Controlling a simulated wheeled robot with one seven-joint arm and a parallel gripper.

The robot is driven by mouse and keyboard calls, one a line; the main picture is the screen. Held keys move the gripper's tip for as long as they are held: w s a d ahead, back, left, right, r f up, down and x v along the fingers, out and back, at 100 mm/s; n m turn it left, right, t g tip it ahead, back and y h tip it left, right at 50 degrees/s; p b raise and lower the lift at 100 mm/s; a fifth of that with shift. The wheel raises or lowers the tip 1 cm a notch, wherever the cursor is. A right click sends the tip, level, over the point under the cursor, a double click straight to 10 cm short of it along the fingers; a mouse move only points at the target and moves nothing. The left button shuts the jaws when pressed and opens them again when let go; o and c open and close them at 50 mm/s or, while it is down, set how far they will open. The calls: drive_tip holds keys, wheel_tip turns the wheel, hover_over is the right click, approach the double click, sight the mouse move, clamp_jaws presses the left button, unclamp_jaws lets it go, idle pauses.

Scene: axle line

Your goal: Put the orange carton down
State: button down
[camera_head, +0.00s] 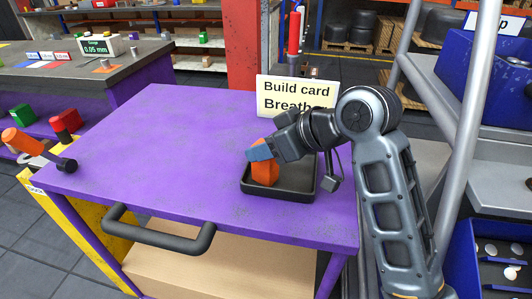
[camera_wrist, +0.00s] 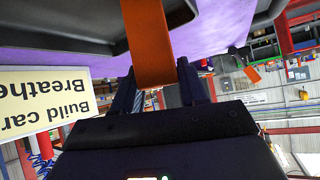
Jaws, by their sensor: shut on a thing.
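The orange carton (camera_head: 265,173) is in my gripper (camera_head: 262,152) at the right side of the purple cart top (camera_head: 150,140). My gripper is shut on its upper part. The carton is over or inside a black tray (camera_head: 303,180); I cannot tell whether its bottom touches the tray floor. In the wrist view the carton (camera_wrist: 149,45) stands between the two fingers (camera_wrist: 158,92), with the tray (camera_wrist: 70,25) beyond it.
A "Build card" sign (camera_head: 297,97) stands at the cart's back edge, close behind my gripper. An orange-handled tool (camera_head: 35,148) lies at the cart's left corner. The cart top's middle is clear. A metal-framed rack (camera_head: 455,150) stands at right.

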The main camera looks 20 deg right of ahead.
drive_tip(key=c, duration=0.6)
unclamp_jaws()
drive_tip(key=shift+s+d+r, duration=0.1)
drive_tip(key=shift+r, duration=0.1)
drive_tip(key=v, duration=1.1)
drive_tip(key=shift+s+r, duration=0.25)
drive_tip(key=shift+d, duration=0.1)
